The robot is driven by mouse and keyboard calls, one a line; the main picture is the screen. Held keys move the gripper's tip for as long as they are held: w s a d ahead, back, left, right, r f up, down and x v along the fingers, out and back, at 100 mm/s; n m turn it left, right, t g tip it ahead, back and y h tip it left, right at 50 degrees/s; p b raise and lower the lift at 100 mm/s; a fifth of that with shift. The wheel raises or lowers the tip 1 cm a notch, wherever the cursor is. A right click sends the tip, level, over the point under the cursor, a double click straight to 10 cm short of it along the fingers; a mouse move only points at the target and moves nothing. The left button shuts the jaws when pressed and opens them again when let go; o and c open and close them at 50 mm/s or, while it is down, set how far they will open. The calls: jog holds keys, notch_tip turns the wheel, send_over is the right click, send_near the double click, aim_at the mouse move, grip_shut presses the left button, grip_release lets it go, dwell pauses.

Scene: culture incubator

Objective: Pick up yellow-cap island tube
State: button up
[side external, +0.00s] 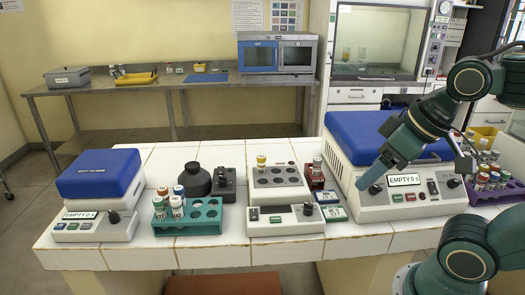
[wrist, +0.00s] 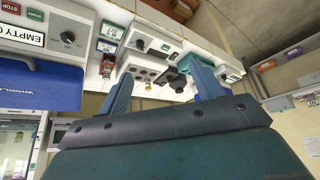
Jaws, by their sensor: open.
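The yellow-cap tube (side external: 261,161) stands upright in the back left of the grey-white block with round wells (side external: 288,181) on the tiled island. Its yellow cap also shows small in the wrist view (wrist: 148,87), between my fingers in the picture but well beyond them. My gripper (side external: 374,177) is open and empty, in front of the large blue-lidded machine (side external: 345,140), to the right of the tube and apart from it. In the wrist view my two blue fingers (wrist: 162,72) are spread wide.
A teal rack (side external: 205,216) with several tubes stands left of the block, a black round device (side external: 194,181) behind it. A red rack (side external: 314,178) with a tube stands right of the block. A smaller blue-lidded machine (side external: 100,176) is at far left, a purple rack (side external: 495,192) at right.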

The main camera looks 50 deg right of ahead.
dwell(0.3)
jog(key=c, duration=0.3)
jog(key=w+d+r+n+g, duration=0.1)
jog(key=w+r+n, duration=0.4)
jog(key=w, duration=0.4)
jog(key=n+g, duration=0.5)
jog(key=n, duration=1)
send_over(261, 157)
notch_tip(261, 157, down, 9)
jog(key=shift+d+f, duration=0.1)
jog(key=shift+f, duration=4.2)
